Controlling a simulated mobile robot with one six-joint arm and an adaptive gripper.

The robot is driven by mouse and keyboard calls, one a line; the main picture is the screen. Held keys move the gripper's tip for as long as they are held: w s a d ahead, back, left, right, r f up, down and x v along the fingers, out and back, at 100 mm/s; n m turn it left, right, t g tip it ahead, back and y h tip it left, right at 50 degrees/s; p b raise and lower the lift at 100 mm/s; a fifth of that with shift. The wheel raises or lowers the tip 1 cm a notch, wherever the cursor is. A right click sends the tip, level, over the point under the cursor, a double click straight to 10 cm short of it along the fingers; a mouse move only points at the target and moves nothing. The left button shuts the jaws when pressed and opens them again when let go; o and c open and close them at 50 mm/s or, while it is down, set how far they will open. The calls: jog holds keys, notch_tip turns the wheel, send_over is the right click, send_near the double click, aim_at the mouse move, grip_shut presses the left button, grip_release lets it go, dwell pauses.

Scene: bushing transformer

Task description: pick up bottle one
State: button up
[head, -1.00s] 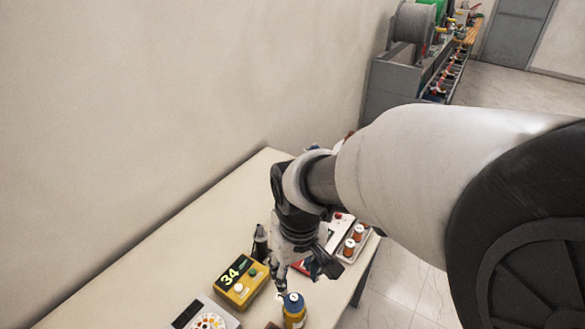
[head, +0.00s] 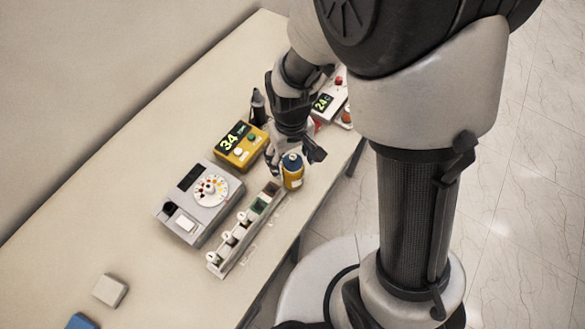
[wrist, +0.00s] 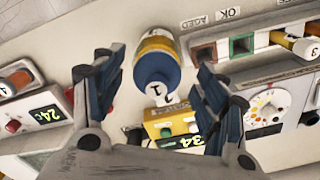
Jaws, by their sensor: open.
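Bottle one, with a blue cap marked 1 and a yellow body, stands on the table in the head view (head: 292,172). In the wrist view, the bottle (wrist: 158,66) lies between the two dark finger pads, with a gap visible on each side. My gripper (wrist: 155,72) is open and holds nothing. In the head view, my gripper (head: 290,152) is at the bottle, just behind it, and partly hides the surface around it.
A rack (head: 232,243) with several small bottles and coloured slots is close to the bottle. A yellow device reading 34 (head: 240,147) and a grey dial tester (head: 200,202) stand to the left. The table's right edge is near.

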jog(key=f+b, duration=0.1)
jog(key=f, duration=0.4)
jog(key=shift+d+f+b, duration=0.1)
jog(key=shift+d+b, duration=0.1)
jog(key=shift+b, duration=0.1)
jog(key=shift+c, duration=0.6)
jog(key=c, duration=1.3)
jog(key=shift+o, duration=0.2)
